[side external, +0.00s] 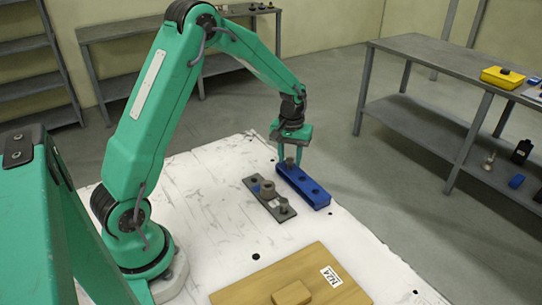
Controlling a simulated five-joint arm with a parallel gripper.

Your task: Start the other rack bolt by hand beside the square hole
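The blue rack (315,197) is a long block with dark round holes in its top, lying near the far edge of the white table. My gripper (290,161) points down over the rack's far end. A small grey bolt (289,163) shows between its fingers, at the rack's top. I cannot tell whether the fingers touch it. Beside the rack, to the left, lies a dark grey plate (256,186). It carries a round grey post (267,188), a small blue piece (256,188) and a bolt-like grey part (283,205) near its front end. The square hole cannot be made out.
A wooden board (240,295) with a raised block (292,293) and a label reading N24 (331,276) lies at the front. The white table (205,215) is clear left of the plate. A metal bench (430,55) with a yellow box (500,78) stands off right.

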